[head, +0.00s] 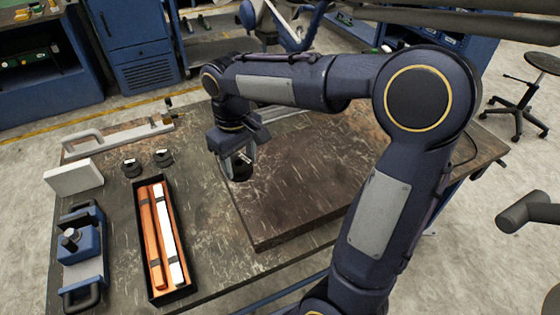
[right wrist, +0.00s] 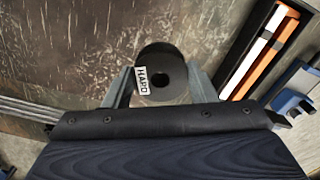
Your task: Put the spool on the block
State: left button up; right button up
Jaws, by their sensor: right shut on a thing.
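My right gripper (head: 241,168) is shut on a black spool (head: 240,174), near the left edge of a large dark worn slab (head: 300,170). In the right wrist view the spool (right wrist: 170,60) sits between the two fingers of the gripper (right wrist: 160,88), with its round hole and a white "HARD" label showing. I cannot tell whether the spool touches the surface below. A pale rectangular block (head: 73,177) lies at the left of the table. My left gripper is not in view.
A black tray (head: 149,272) with orange and white bars lies left of the slab, and shows in the right wrist view (right wrist: 238,60). A blue handled device (head: 80,250) stands at the front left.

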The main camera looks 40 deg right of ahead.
jog(key=w+d+f+p, duration=0.1)
jog(key=w+d+f, duration=0.1)
jog(key=w, duration=0.1)
jog(key=w+d+f, duration=0.3)
jog(key=w+d+f+p, duration=0.1)
jog(key=w+d+f, duration=0.1)
jog(key=w+f, duration=0.1)
jog(key=shift+w+d+f+p, duration=0.2)
jog(key=shift+w+p, duration=0.1)
jog(key=shift+w, duration=0.3)
jog(key=shift+w+d+f, duration=0.3)
jog(key=shift+w+f, duration=0.1)
jog(key=shift+f, duration=0.2)
notch_tip(320, 180, down, 3)
jog(key=shift+w+d+f, duration=0.1)
jog(key=shift+w+f, duration=0.05)
jog(key=shift+f, duration=0.05)
jog(key=shift+f, duration=0.2)
jog(key=o, duration=1)
jog(key=shift+o, duration=0.2)
